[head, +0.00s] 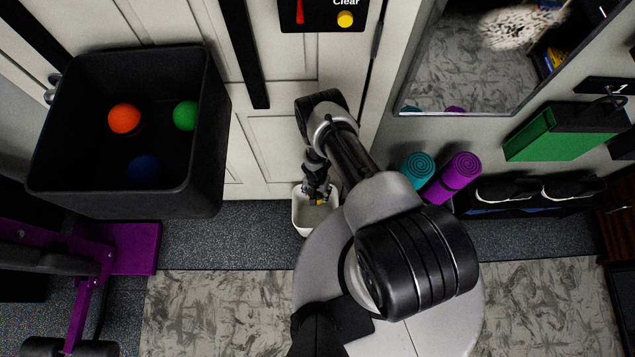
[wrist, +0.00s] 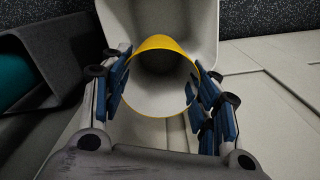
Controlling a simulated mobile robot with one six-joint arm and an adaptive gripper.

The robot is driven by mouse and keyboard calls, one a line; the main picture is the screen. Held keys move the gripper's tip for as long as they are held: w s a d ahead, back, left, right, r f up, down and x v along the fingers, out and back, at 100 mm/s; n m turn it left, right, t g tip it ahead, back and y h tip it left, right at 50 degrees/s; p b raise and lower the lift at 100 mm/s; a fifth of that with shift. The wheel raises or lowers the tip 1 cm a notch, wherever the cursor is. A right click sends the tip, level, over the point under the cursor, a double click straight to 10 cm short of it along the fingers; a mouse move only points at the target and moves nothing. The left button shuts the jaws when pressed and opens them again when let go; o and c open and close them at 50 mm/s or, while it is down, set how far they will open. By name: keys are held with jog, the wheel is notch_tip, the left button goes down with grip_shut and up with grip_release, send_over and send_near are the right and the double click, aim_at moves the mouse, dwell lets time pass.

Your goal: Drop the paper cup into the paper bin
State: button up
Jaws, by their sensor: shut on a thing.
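The paper cup (wrist: 166,43) shows in the wrist view as a round yellow-edged form between my gripper's blue finger pads. My gripper (wrist: 160,88) is shut on it from both sides. In the head view my gripper (head: 318,190) points down over the paper bin (head: 300,222), a small white bin on the floor against the pale door. A small yellow bit of the cup shows within the bin's outline there. The bin's pale wall (wrist: 205,22) also shows behind the cup in the wrist view. I cannot tell how far the cup is below the rim.
A large black box (head: 125,200) with orange, green and blue balls stands at the left. A teal roll (head: 417,166) and a purple roll (head: 452,178) stand right of my arm, near shoes on a rack. Purple gym equipment (head: 130,248) is at lower left.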

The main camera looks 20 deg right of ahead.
jog(key=shift+f+b, duration=1.2)
jog(key=shift+f, duration=0.5)
jog(key=o, duration=0.8)
jog(key=shift+r, duration=0.1)
